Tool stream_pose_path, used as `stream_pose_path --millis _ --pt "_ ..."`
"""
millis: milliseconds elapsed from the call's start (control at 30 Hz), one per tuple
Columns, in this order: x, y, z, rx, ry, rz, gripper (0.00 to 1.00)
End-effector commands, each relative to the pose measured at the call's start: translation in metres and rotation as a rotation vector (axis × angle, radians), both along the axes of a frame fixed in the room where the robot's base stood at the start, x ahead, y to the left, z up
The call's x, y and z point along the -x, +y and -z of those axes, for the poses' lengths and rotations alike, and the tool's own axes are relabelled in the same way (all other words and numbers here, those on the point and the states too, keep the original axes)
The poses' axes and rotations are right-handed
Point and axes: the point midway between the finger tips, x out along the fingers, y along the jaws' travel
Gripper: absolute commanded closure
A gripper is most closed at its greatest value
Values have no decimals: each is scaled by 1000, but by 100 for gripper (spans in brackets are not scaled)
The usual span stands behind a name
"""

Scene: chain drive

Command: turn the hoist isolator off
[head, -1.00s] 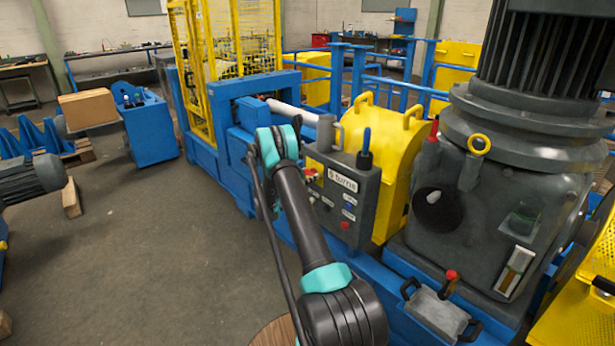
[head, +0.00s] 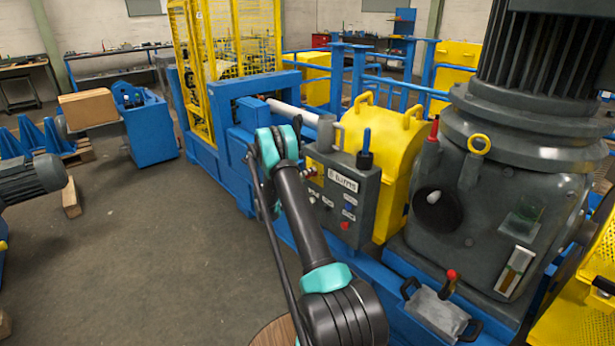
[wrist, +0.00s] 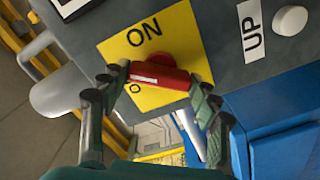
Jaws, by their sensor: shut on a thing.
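The hoist isolator's red handle (wrist: 160,76) has a pale stripe and stands on a yellow plate (wrist: 188,38) marked ON. A second label on the plate is mostly hidden by the handle. My gripper (wrist: 161,83) has one finger at each end of the handle and is shut on it. In the wrist view the handle lies nearly level, tilted slightly down to the right. In the head view the yellow plate is a small patch at the left of the grey control box (head: 357,212), and my arm partly hides it.
A white UP label (wrist: 250,32) and a pale round button (wrist: 290,20) sit beside the plate. A red button (head: 345,226) is low on the box. The yellow guard (head: 398,150) and the large grey motor housing (head: 500,215) stand to the right. Open floor lies to the left.

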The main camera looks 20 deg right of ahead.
Motion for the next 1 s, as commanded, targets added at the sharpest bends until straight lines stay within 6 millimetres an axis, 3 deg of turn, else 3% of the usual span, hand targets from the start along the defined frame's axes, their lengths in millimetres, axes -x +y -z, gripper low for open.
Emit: stream_pose_path --millis 500,1000 --pt "-1 1 1 154 425 -1 67" --pt "-1 1 2 223 614 -2 67"
